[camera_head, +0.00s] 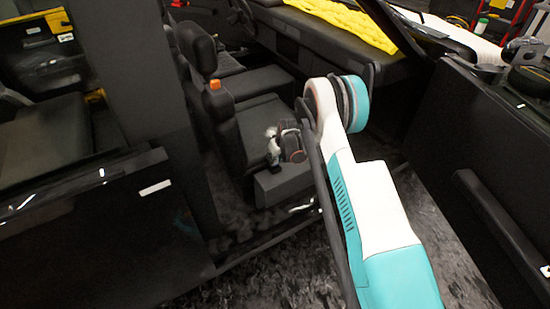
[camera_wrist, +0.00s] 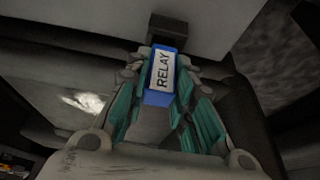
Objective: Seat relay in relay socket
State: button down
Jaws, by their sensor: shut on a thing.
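In the wrist view, my gripper (camera_wrist: 163,66) is shut on the relay (camera_wrist: 161,92), a blue block with a white label reading "RELAY". The relay sits between the teal-padded fingers, its far end toward a dark block (camera_wrist: 178,27) that looks like the relay socket. This block is on the edge of a pale grey panel. The relay's far end appears very close to it; I cannot tell whether they touch or the relay is inside. In the head view my gripper (camera_head: 275,150) is by the front seat, and the relay cannot be made out.
In the head view, a dark grey box (camera_head: 283,184) stands below my gripper at the front seat (camera_head: 262,130). The open car door (camera_head: 480,170) is at right and the door sill (camera_head: 265,240) below. Yellow cloth (camera_head: 345,20) covers the dashboard top.

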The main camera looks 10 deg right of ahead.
jog(key=shift+f, duration=1)
jog(key=c, duration=1.3)
grip_release()
jog(key=v, duration=1.2)
